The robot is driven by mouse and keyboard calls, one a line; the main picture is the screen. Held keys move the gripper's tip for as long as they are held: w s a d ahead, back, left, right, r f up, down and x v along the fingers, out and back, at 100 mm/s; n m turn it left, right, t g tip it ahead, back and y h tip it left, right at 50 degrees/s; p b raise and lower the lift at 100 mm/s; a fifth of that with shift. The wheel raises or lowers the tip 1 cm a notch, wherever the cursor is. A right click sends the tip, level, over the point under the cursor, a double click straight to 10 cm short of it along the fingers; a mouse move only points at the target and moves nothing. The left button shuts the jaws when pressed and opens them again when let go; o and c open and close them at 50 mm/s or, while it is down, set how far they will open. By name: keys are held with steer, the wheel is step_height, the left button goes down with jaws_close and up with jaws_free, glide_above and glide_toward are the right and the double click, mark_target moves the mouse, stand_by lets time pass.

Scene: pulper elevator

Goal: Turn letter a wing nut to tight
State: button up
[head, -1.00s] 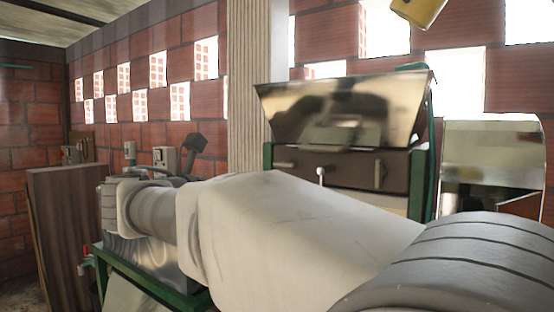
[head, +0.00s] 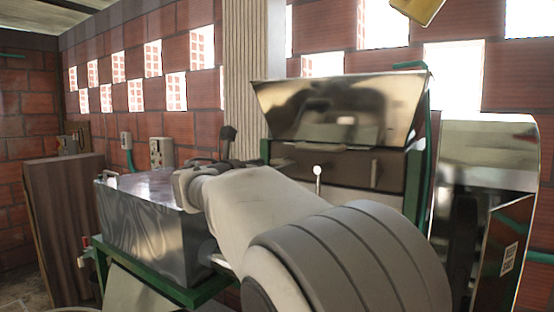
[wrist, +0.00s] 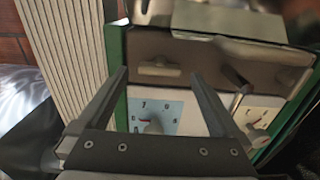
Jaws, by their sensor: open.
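A brown panel on the machine (head: 340,165) carries two wing-nut-like pieces. In the wrist view, a pale, roughly horizontal wing nut (wrist: 160,69) is on the left of this panel. A second, darker wing nut (wrist: 236,78) is tilted on the right; in the head view it looks upright (head: 374,173). No letter is readable on either, so I cannot tell which is a. My gripper (wrist: 159,76) is open and empty, its fingertips framing the left wing nut in the picture. I cannot tell its distance.
Below the panel are a numbered dial (wrist: 155,116) and a second dial (wrist: 260,124). A shiny metal hopper (head: 340,105) sits above. A metal box (head: 150,215) on a green frame stands left, and a ribbed column (wrist: 60,60) rises beside the machine.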

steer(key=shift+x, duration=1.35)
steer(key=c, duration=1.3)
